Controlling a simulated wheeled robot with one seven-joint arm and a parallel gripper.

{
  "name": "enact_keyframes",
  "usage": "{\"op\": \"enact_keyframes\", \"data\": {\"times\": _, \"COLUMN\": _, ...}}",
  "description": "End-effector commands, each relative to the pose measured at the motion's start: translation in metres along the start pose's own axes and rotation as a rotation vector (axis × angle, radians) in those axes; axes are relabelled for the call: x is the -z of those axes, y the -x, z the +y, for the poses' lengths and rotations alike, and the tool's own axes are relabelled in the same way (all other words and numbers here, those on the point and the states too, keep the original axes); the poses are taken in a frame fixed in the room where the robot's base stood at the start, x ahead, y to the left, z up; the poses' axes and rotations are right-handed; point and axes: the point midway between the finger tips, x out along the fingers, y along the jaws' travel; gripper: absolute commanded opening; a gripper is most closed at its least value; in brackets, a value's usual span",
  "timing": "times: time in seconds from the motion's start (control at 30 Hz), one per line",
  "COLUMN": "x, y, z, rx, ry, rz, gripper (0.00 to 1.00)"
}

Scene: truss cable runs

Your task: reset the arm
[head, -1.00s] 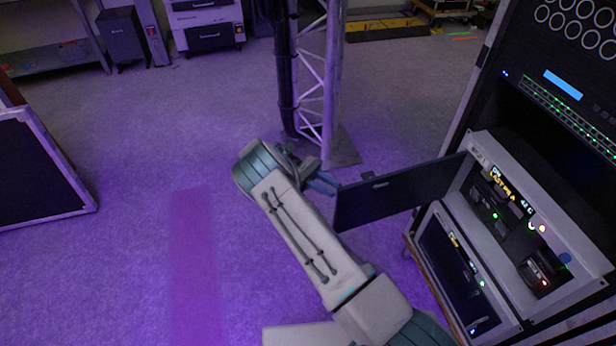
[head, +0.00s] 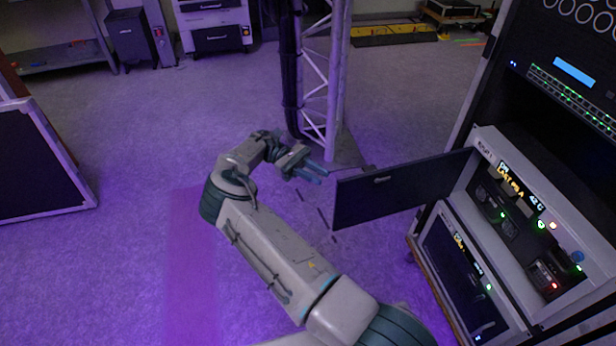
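My arm reaches up from the bottom of the head view and bends at the elbow. My gripper (head: 316,173) is at its far end, pointing right. Its two bluish fingers look slightly apart, with nothing visible between them. The fingertips are just left of the free edge of an open dark door panel (head: 400,190) and look clear of it, though the depth between them is hard to judge.
The door is hinged on a bay (head: 522,205) of the equipment rack at right, which holds battery-like units with lit displays. A truss tower (head: 318,85) with dark cables stands behind my gripper. A dark case (head: 40,160) stands at left. The floor between is clear.

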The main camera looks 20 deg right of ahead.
Motion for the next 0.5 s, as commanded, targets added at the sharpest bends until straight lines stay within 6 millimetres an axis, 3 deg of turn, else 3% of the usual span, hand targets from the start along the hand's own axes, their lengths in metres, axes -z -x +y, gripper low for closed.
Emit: {"op": "enact_keyframes", "data": {"times": 0.5, "x": -0.0042, "y": -0.0005, "z": 0.0003, "rx": 0.002, "ry": 0.000, "rz": 0.009, "gripper": 0.24}}
